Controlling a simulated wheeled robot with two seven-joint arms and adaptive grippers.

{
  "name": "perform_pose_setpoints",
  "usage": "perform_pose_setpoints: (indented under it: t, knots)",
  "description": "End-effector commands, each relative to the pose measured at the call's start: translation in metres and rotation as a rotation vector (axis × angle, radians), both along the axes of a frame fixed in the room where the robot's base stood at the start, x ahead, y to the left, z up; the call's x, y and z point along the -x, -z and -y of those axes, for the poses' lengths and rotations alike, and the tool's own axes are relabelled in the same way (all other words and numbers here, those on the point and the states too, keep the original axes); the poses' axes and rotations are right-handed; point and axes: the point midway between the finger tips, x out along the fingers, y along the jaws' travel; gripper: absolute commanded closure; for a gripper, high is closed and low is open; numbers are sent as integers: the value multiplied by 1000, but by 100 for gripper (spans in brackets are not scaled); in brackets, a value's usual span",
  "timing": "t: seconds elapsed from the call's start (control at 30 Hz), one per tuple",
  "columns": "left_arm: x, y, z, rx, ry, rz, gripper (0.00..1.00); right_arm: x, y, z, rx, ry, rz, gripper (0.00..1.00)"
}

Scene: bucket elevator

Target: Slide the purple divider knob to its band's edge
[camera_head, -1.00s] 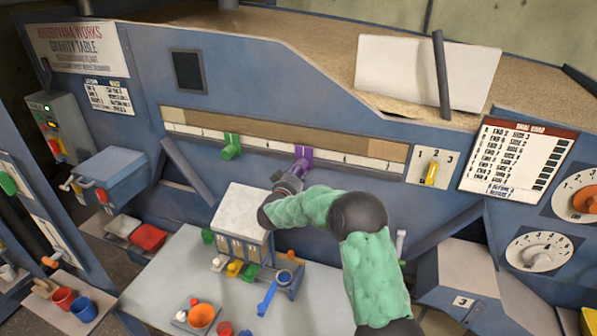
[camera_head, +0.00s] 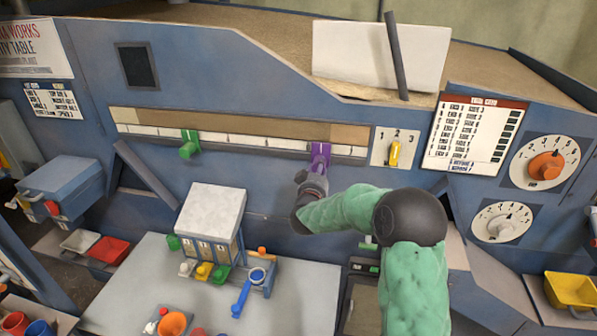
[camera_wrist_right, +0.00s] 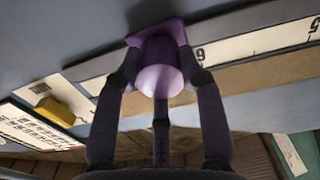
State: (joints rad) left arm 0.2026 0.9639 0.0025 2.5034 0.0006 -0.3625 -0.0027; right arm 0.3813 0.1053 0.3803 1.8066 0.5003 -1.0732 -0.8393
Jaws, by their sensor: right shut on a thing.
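The purple divider knob (camera_head: 320,157) sits on the white scale strip (camera_head: 245,140) of the blue machine, toward the strip's right end. Above the scale runs a brown band (camera_head: 230,125); it turns to a lighter tan section (camera_head: 350,133) just right of the knob. My right gripper (camera_head: 314,180) reaches the knob from below and is shut on it. In the right wrist view the two fingers (camera_wrist_right: 162,78) flank the purple knob (camera_wrist_right: 158,82). My left gripper is not in view.
A green knob (camera_head: 189,147) sits on the same scale, farther left. A yellow selector (camera_head: 394,153) is on a plate right of the strip. Below stand a grey-topped box (camera_head: 211,208) and a table (camera_head: 140,290) with small cups and scoops.

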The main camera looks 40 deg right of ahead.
Motion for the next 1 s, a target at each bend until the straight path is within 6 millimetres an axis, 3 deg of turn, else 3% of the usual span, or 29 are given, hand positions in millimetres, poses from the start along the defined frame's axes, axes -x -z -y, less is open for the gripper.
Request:
perform_pose_setpoints:
  t: [0.03, 0.2, 0.63, 0.67, 0.7, 0.73, 1.0]
  knots:
    - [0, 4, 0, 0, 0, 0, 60, 7, 7, 5, -6, 1, -9, 100]
    - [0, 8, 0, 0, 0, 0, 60, 18, 7, 14, -7, 0, -10, 100]
    - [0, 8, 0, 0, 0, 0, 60, 20, 7, 16, -9, -3, -11, 100]
    - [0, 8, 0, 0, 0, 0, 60, 20, 7, 15, -9, -3, -11, 52]
    - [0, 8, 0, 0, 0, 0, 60, 20, 7, 15, -9, -3, -11, 41]
    - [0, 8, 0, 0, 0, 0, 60, 20, 7, 15, -9, -3, -11, 36]
    - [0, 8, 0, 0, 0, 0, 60, 20, 3, 16, -4, -2, -5, 36]
